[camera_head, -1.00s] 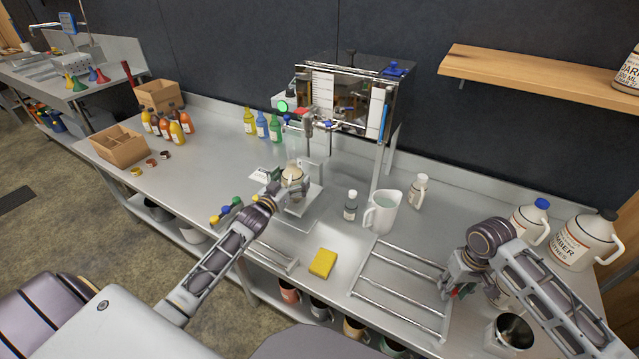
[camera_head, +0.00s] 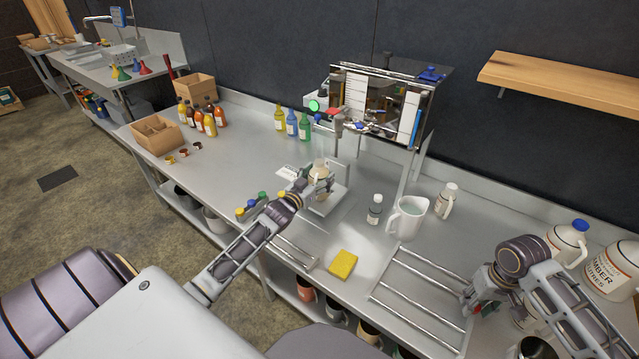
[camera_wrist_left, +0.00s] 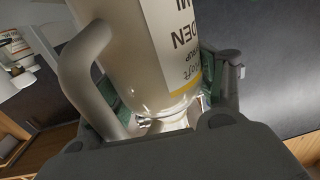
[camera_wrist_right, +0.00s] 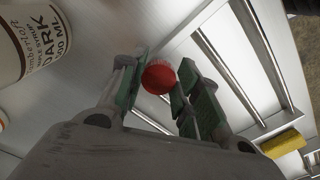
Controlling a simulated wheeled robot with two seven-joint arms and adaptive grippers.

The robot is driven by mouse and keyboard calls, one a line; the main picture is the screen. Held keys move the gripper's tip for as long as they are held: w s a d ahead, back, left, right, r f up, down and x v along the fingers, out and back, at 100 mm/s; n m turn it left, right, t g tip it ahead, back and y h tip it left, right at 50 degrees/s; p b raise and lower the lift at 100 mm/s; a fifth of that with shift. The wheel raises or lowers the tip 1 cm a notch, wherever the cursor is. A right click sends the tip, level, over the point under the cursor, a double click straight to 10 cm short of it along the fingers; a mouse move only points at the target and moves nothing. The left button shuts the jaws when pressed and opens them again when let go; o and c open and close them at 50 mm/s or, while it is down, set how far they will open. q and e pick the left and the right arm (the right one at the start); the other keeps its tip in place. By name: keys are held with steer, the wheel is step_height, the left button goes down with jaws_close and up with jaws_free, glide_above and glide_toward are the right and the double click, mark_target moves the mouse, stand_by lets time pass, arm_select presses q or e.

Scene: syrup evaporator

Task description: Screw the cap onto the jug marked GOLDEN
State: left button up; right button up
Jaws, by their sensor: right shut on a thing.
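The cream jug (camera_head: 319,170) stands at the dispenser on the bench. In the left wrist view the jug (camera_wrist_left: 140,45) shows its handle and a label partly reading "DEN". My left gripper (camera_head: 309,183) is at the jug, and its fingers lie on either side of it near its narrow end; their contact is partly hidden. My right gripper (camera_wrist_right: 158,95) is shut on a round red cap (camera_wrist_right: 158,78) at its fingertips. In the head view my right gripper (camera_head: 471,308) is above the bench's right part, beside the rack, well apart from the jug.
A yellow sponge (camera_head: 343,264) lies near the front edge. A blue-capped jug (camera_head: 567,243) and a larger jug (camera_head: 612,272) stand at right.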

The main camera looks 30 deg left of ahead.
mark_target(319, 162)
arm_select(q)
steer(key=shift+r, duration=0.1)
steer(key=c, duration=0.6)
steer(key=shift+r, duration=0.15)
steer(key=shift+w+r, duration=0.15)
steer(key=shift+r, duration=0.4)
arm_select(e)
steer(key=shift+r, duration=0.1)
arm_select(q)
steer(key=shift+r+p, duration=0.65)
steer(key=shift+r, duration=3.65)
arm_select(e)
steer(key=shift+r, duration=0.5)
